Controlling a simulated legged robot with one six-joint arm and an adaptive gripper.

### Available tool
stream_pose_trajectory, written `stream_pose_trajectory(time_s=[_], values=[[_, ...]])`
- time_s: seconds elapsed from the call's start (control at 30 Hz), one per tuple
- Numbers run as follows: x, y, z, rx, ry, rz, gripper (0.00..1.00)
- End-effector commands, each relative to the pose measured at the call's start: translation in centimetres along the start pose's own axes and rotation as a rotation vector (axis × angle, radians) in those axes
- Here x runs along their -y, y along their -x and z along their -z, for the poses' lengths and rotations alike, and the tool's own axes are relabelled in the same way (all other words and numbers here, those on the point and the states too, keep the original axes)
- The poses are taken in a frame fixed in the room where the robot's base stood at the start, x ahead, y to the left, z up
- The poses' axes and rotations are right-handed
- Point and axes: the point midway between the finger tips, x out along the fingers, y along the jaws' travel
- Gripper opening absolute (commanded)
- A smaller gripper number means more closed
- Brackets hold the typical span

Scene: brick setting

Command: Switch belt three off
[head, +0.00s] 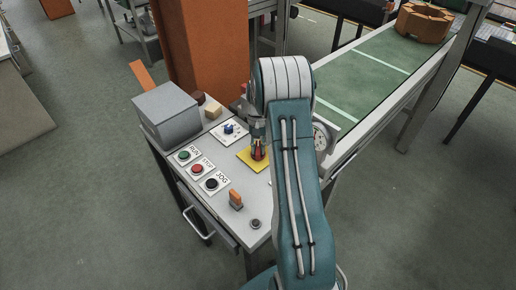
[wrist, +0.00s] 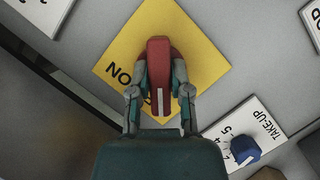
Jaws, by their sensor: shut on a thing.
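A red rotary handle (wrist: 159,48) with a white line on it stands on a yellow square plate (wrist: 205,62) in the wrist view. Dark letters, apparently of the word ON, show on the plate beside the handle, partly hidden by a finger; any other marking is hidden. In the head view the yellow plate (head: 245,158) lies on the grey console, with the red handle (head: 259,154) mostly covered. My gripper (wrist: 159,72) is shut on the red handle, one finger on each side; it also shows in the head view (head: 258,146).
Left of the plate are RUN (head: 184,155), STOP (head: 197,169) and JOG (head: 211,184) buttons. An orange lever (head: 236,198) stands in front. A blue TAKE-UP knob (wrist: 246,151) is close by.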

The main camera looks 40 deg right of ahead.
Motion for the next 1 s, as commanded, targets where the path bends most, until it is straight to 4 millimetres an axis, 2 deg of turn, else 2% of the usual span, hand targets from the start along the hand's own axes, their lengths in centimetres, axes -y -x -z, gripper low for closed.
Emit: stream_pose_trajectory(time_s=[0.03, 0.07, 0.1, 0.13, 0.57, 0.67, 1.0], values=[[0.1, 0.1, 0.2, -0.010, 0.002, 0.003, 0.00], [0.1, 0.1, 0.2, -0.010, 0.002, 0.003, 0.30], [0.1, 0.1, 0.2, -0.010, 0.002, 0.002, 0.48], [0.1, 0.1, 0.2, -0.009, 0.001, 0.002, 0.60], [0.0, 0.4, 0.1, -0.005, 0.000, 0.002, 0.60], [0.0, 1.5, 0.1, -0.006, 0.000, 0.002, 0.60], [0.1, 8.5, 0.2, -0.007, 0.000, 0.002, 0.60]])
